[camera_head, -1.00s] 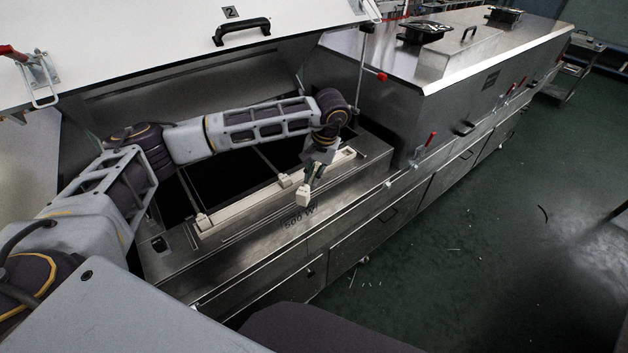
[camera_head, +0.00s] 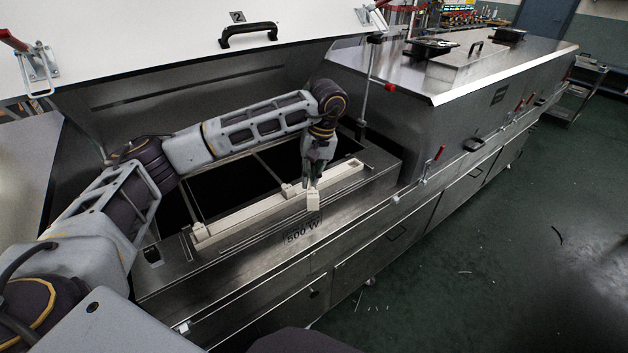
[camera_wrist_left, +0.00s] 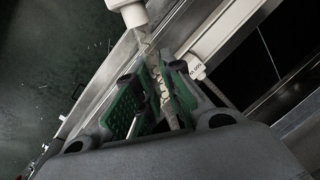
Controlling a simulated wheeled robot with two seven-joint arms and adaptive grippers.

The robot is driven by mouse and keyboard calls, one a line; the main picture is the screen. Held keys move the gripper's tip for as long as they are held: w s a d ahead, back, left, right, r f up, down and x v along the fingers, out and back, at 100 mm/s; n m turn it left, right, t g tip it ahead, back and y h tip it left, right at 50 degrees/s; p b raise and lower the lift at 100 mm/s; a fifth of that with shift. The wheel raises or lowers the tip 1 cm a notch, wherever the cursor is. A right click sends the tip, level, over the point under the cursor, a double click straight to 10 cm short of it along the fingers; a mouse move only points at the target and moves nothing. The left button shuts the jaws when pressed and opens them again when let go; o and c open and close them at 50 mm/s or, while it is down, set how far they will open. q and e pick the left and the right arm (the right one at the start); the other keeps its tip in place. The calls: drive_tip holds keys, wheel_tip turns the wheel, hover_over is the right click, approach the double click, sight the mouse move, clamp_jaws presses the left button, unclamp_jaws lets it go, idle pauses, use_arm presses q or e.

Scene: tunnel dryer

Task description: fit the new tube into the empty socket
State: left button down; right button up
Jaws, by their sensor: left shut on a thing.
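My left gripper (camera_head: 315,181) is shut on the new tube, whose white end piece (camera_head: 313,203) hangs below the fingers, in front of the white socket rail (camera_head: 245,213). In the left wrist view the green finger pads (camera_wrist_left: 158,92) close around the tube's thin body, and its white end piece (camera_wrist_left: 128,10) sticks out at the top. Two thin tubes (camera_head: 269,170) (camera_head: 187,193) run back from white holders on the rail. One holder (camera_wrist_left: 196,68) also shows right of the fingers in the wrist view. I cannot make out the empty socket. My right gripper is not in view.
A steel ledge (camera_head: 252,250) marked "500 W" lies in front of the rail. The raised white lid (camera_head: 150,45) with a black handle stands above the open bay. A closed steel housing (camera_head: 400,115) stands to the right.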

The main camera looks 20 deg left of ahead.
use_arm(q)
drive_tip(key=n, duration=0.1)
drive_tip(key=s+n, duration=0.1)
drive_tip(key=n, duration=0.1)
drive_tip(key=s+n, duration=0.1)
drive_tip(key=n, duration=0.1)
drive_tip(key=shift+s+a+r+g+h, duration=0.15)
drive_tip(key=shift+a+r+g+h, duration=0.15)
drive_tip(key=shift+a+g+h, duration=0.1)
drive_tip(key=shift+n, duration=0.5)
